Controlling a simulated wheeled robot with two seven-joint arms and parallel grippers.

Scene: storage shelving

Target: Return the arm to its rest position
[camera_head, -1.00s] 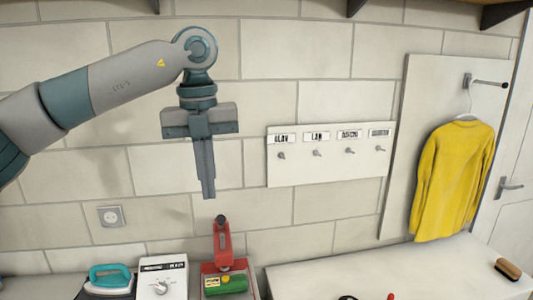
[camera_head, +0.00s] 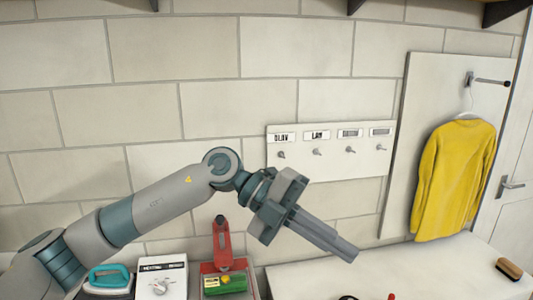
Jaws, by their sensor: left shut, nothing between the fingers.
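My left gripper (camera_head: 352,253) is in the head view, with its arm coming in from the lower left. Its fingers are together with nothing between them, and they point down and to the right. The gripper hangs in front of the wall, below the white hook board (camera_head: 330,150) and over the back part of the white table top (camera_head: 440,265) as seen in the picture. The gap between the fingers and the table cannot be judged. My right gripper is not in view.
A red device (camera_head: 221,240) with a green and yellow sponge (camera_head: 226,284), a white box with a dial (camera_head: 162,278) and a teal iron (camera_head: 110,278) stand at lower left. A yellow sweater (camera_head: 455,180) hangs at right. A brush (camera_head: 509,269) lies on the table.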

